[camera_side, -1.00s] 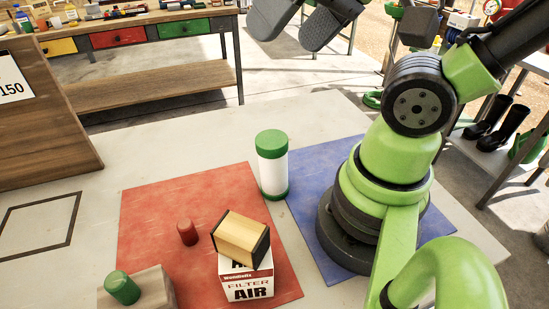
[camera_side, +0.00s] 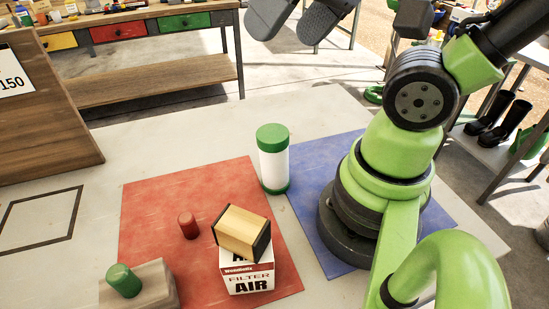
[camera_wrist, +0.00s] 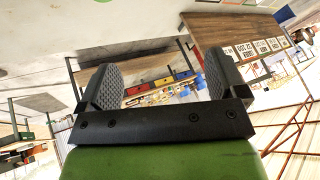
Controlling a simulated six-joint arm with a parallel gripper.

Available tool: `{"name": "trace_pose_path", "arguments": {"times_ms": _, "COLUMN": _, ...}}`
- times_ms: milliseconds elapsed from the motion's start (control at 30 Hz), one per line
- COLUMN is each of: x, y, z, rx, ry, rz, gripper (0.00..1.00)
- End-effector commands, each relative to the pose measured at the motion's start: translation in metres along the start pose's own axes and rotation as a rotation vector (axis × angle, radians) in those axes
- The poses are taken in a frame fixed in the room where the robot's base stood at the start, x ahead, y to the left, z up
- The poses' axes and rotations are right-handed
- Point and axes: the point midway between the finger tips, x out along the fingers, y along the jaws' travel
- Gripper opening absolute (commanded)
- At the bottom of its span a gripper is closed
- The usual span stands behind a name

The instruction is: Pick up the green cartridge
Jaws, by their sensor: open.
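A white cylinder with green caps (camera_side: 273,160) stands upright on the table, between the red mat and the blue mat. A small green cylinder (camera_side: 123,281) sits on a grey-brown wooden block (camera_side: 160,284) at the lower left. I cannot tell for sure which of the two is the green cartridge. My gripper (camera_side: 297,20) is at the top edge of the side view, high above the table and apart from both. Its two dark, ribbed fingers are spread with nothing between them. The wrist view also shows my gripper (camera_wrist: 163,86) open and empty, facing across the shed; neither cylinder shows there.
A small red cylinder (camera_side: 188,226) stands on the red mat (camera_side: 165,210). A tan block with dark ends (camera_side: 240,233) rests tilted on a white AIR FILTER box (camera_side: 248,280). A wooden board (camera_side: 45,120) stands at left. The table behind the mats is clear.

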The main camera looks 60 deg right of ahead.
Motion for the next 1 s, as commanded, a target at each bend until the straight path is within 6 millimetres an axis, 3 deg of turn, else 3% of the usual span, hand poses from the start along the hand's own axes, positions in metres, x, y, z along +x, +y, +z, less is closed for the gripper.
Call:
{"name": "trace_pose_path", "arguments": {"times_ms": 200, "x": 0.045, "y": 0.019, "z": -0.008, "rx": -0.246, "ry": -0.259, "rz": 0.135, "gripper": 0.91}}
{"name": "trace_pose_path", "arguments": {"times_ms": 500, "x": 0.104, "y": 0.052, "z": 0.001, "rx": -0.595, "ry": -0.628, "rz": 0.188, "gripper": 0.91}}
{"name": "trace_pose_path", "arguments": {"times_ms": 1000, "x": 0.147, "y": 0.075, "z": 0.028, "rx": -0.676, "ry": -0.719, "rz": 0.179, "gripper": 0.91}}
